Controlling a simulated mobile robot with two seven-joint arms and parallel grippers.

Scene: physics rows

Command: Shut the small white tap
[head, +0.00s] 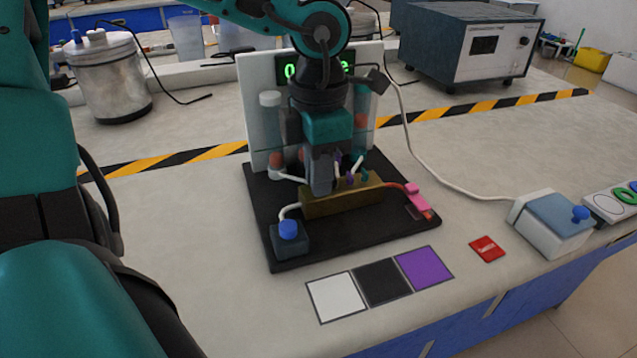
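A brass-coloured block (345,200) with small coloured taps on top lies on a black baseboard (340,246). A purple tap (350,178) and a teal tap (365,176) show to the right of my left gripper (321,190). I cannot make out the small white tap for certain; pale pieces show just behind the fingers, and the fingers cover the left part of the block's top. My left gripper points down at that part, its fingertips close to the block. I cannot tell whether the fingers are open or shut on something. My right gripper is not in view.
Behind the block stand a white panel (257,82), clear tubes with coloured balls and a green display (287,70). A blue-knobbed box (290,238) sits at the board's front left. White, black and purple squares (380,281) lie in front. A switch box (552,223) stands right.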

